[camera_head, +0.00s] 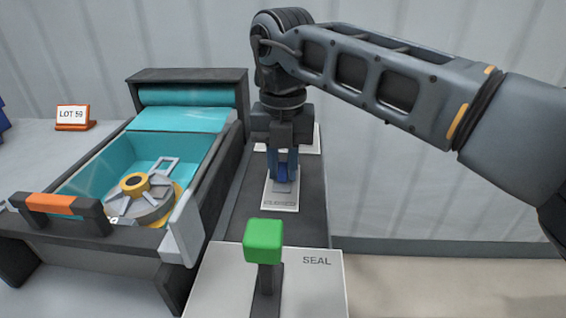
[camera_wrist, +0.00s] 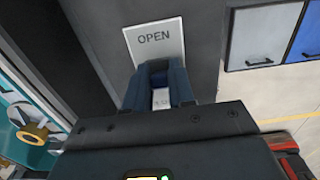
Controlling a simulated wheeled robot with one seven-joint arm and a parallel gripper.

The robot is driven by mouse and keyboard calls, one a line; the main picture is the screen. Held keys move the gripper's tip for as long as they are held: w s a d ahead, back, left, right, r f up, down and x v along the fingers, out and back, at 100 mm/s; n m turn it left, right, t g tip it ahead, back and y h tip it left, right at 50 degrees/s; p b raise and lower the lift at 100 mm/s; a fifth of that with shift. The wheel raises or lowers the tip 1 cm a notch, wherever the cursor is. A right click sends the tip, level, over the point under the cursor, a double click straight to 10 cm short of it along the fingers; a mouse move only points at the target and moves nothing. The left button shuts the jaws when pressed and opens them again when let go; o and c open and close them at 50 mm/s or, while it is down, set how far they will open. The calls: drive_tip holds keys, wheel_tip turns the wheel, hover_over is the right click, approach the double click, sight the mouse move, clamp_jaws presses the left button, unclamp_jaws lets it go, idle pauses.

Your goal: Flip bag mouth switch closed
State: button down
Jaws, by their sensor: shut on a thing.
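My gripper (camera_head: 284,178) points down over the dark panel, and its blue fingers are shut on the bag mouth switch (camera_head: 283,171). Only a small blue part of the switch shows between the fingers. The switch's pale plate (camera_head: 281,194) lies below them, its small lettering too fine to read in the head view. In the wrist view, my gripper (camera_wrist: 160,72) straddles the switch, and a plate marked OPEN (camera_wrist: 153,40) shows beyond the fingertips. The fingers hide most of the lever, so I cannot tell its tilt well.
A green-knobbed lever (camera_head: 264,241) stands in front on a plate marked SEAL (camera_head: 318,275). To the left is a cyan-lined box (camera_head: 90,185) with a grey and yellow round part (camera_head: 140,196) inside. A LOT 59 sign (camera_head: 73,117) stands far left. Drawers (camera_wrist: 264,37) show in the wrist view.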

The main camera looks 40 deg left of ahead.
sight(282, 177)
drive_tip(key=shift+d+t, duration=0.1)
drive_tip(key=shift+t, duration=0.2)
drive_tip(key=shift+s+d+t+y+b, duration=0.15)
drive_tip(key=shift+s+t+y+b, duration=0.15)
drive_tip(key=shift+t+y+b, duration=0.4)
drive_tip(key=t+b, duration=0.1)
drive_tip(key=t+y+b, duration=0.1)
drive_tip(key=b, duration=0.1)
drive_tip(key=shift+s+d+f+b, duration=0.15)
drive_tip(key=shift+s+f+b, duration=0.1)
drive_tip(key=shift+s+b, duration=0.05)
drive_tip(key=t+b, duration=0.1)
drive_tip(key=b, duration=0.3)
drive_tip(key=s+t+y+b, duration=0.1)
drive_tip(key=b, duration=0.3)
drive_tip(key=shift+d+f+y, duration=0.15)
drive_tip(key=shift+d+y, duration=0.1)
drive_tip(key=shift+y, duration=0.05)
drive_tip(key=t+b, duration=0.1)
drive_tip(key=b, duration=0.3)
drive_tip(key=shift+s+t+y, duration=0.1)
drive_tip(key=shift+t+y, duration=0.2)
drive_tip(key=shift+s+d+r+t+b, duration=0.15)
drive_tip(key=shift+r+t+b, duration=0.15)
drive_tip(key=shift+b, duration=0.95)
drive_tip(key=c, duration=1)
unclamp_jaws()
drive_tip(key=shift+y, duration=0.3)
drive_tip(key=shift+c, duration=0.2)
